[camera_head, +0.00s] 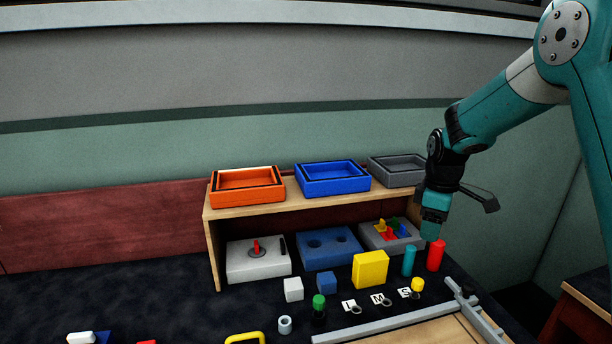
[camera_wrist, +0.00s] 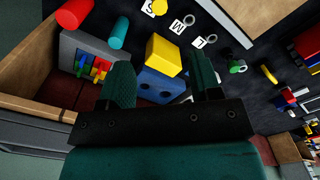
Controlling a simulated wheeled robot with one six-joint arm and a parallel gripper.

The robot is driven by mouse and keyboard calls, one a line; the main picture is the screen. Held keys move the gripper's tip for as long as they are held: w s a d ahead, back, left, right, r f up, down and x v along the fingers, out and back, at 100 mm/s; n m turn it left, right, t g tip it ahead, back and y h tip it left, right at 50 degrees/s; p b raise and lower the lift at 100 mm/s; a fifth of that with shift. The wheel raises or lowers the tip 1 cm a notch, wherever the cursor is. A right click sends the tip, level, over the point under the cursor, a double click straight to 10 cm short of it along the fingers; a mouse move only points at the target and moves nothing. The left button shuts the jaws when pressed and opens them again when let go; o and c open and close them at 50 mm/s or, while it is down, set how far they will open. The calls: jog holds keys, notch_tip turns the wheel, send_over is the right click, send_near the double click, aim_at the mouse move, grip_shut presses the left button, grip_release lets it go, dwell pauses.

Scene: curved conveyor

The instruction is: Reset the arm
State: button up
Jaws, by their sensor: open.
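My arm comes in from the right in the head view, bent so that my gripper (camera_head: 434,225) points down near the right end of the wooden shelf (camera_head: 300,204). In the wrist view my gripper (camera_wrist: 162,85) has its two dark teal fingers apart, with nothing held between them. Beyond the fingers lie a yellow block (camera_wrist: 165,54) and a blue block with round holes (camera_wrist: 158,86). In the head view the teal cylinder (camera_head: 409,262) and red cylinder (camera_head: 436,255) stand just below my gripper, apart from it.
Orange (camera_head: 247,200), blue (camera_head: 333,187) and grey (camera_head: 398,180) trays sit on the shelf top. Below are a white switch box (camera_head: 240,270) and a grey box (camera_head: 378,241) with coloured pieces. Small blocks and lettered tags lie in front. A grey rail (camera_head: 385,325) edges the right front.

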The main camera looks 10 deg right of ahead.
jog(key=s+a+r+y, duration=0.1)
jog(key=s+a+r, duration=0.45)
jog(key=a, duration=0.45)
jog(key=s+a+r+m+y, duration=0.1)
jog(key=s+a+r, duration=0.2)
jog(key=s+a, duration=0.4)
jog(key=s+a+r+m+y+p, duration=0.1)
jog(key=s+a, duration=0.6)
jog(key=s, duration=0.8)
jog(key=shift+s+a+r+y, duration=0.15)
jog(key=shift+s+r+y, duration=0.1)
jog(key=shift+r+y, duration=0.55)
